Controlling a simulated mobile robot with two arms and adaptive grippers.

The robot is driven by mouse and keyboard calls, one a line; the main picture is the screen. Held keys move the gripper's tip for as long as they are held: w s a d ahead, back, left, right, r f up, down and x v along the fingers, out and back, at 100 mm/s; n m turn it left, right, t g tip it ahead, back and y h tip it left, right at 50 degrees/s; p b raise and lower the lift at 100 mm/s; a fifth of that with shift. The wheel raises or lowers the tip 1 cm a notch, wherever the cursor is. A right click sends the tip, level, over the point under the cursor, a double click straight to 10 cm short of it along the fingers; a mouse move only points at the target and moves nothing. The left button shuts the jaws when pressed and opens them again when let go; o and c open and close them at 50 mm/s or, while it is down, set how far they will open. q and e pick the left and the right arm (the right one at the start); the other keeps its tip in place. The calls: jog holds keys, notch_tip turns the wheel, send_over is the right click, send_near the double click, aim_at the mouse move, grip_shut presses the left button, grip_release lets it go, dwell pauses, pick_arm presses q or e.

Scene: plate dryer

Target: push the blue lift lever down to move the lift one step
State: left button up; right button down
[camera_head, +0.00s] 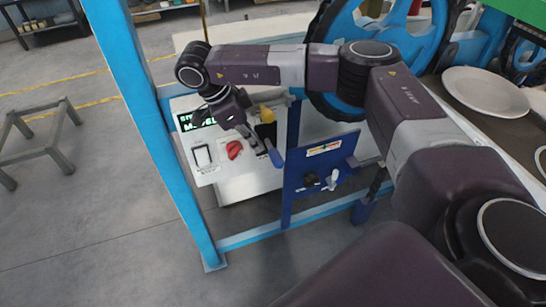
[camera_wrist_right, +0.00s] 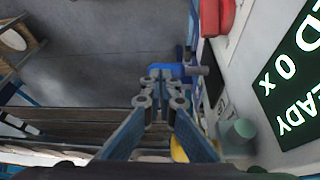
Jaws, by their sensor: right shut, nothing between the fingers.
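The blue lift lever (camera_head: 276,158) sticks out at the right side of the white control box (camera_head: 210,174). My right gripper (camera_head: 258,146) is shut and empty, with its fingertips close to the lever. In the right wrist view the closed fingertips (camera_wrist_right: 160,76) line up with the blue lever handle (camera_wrist_right: 182,70), which shows just beyond them. I cannot tell whether they touch. The lever's base is partly hidden by the gripper and wrist. My left gripper is not in view.
The box carries a display (camera_head: 195,121), a red switch (camera_head: 234,150), a black-and-white switch (camera_head: 202,156) and a yellow knob (camera_head: 267,115). A blue panel (camera_head: 308,182) stands right of the lever. A blue frame post (camera_head: 160,130) rises at the left. White plates (camera_head: 484,92) lie at the right.

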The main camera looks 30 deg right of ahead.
aim_at(274, 157)
jog(key=shift+w+d+r, duration=0.1)
jog(key=shift+d+r, duration=0.4)
jog(key=shift+d, duration=0.05)
jog(key=shift+f+h, duration=0.15)
jog(key=shift+h, duration=0.15)
jog(key=shift+b+x, duration=1.75)
jog(key=shift+x, duration=1.65)
